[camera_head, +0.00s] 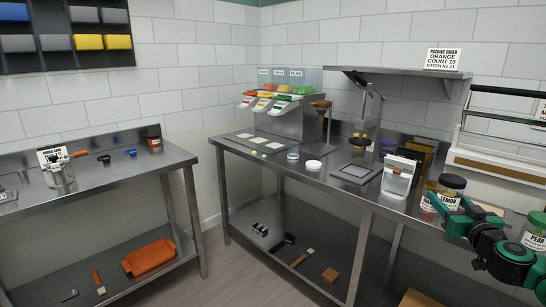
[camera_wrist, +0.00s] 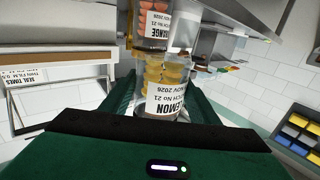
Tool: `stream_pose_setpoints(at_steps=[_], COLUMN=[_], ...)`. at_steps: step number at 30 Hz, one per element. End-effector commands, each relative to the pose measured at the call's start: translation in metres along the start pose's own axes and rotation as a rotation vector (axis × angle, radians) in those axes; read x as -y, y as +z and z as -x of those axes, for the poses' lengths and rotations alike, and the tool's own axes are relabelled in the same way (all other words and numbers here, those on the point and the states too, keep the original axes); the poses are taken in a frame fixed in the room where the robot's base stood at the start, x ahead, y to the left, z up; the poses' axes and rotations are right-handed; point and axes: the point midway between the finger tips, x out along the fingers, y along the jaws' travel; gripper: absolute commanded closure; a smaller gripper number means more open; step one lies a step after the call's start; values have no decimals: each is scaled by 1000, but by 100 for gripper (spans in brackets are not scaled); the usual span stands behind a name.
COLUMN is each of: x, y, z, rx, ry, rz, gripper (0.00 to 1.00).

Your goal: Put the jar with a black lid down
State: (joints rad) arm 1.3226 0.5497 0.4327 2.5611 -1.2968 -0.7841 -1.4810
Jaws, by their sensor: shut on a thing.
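The jar with a black lid (camera_head: 451,184) is clear, has a white LEMON label and holds yellow sweets. My green gripper (camera_head: 452,214) is shut on it at the right part of the long steel bench. In the wrist view the jar (camera_wrist: 166,92) sits between the fingers (camera_wrist: 163,105), its label facing the camera. A second jar, with an ORANGE label (camera_wrist: 153,27), stands close beyond it. The gripper hides the lower part of the held jar in the head view, so I cannot tell whether it touches the bench.
Another labelled jar (camera_head: 534,241) is at the right edge, near my arm. A wall shelf (camera_head: 400,73) hangs above.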

Motion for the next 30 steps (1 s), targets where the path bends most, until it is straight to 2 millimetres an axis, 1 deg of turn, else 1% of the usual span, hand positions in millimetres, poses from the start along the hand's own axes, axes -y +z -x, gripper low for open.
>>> stream_pose_setpoints(at_steps=[1,5,11,14,18,21,24,27,30], x=[12,42,98,130,179,214,242,262,273], y=[9,27,54,67,83,92,99,103,104], z=[-5,-17,-31,-36,-40,-40,-39,-38,-36], rx=[2,2,1,1,1,1,1,1,0], ry=[-26,-87,-191,-248,-332,-387,-430,-459,-474], rz=[-10,-9,-8,-9,-9,-7,-5,-4,-1], gripper=[85,85,85,85,85,85,85,85,85])
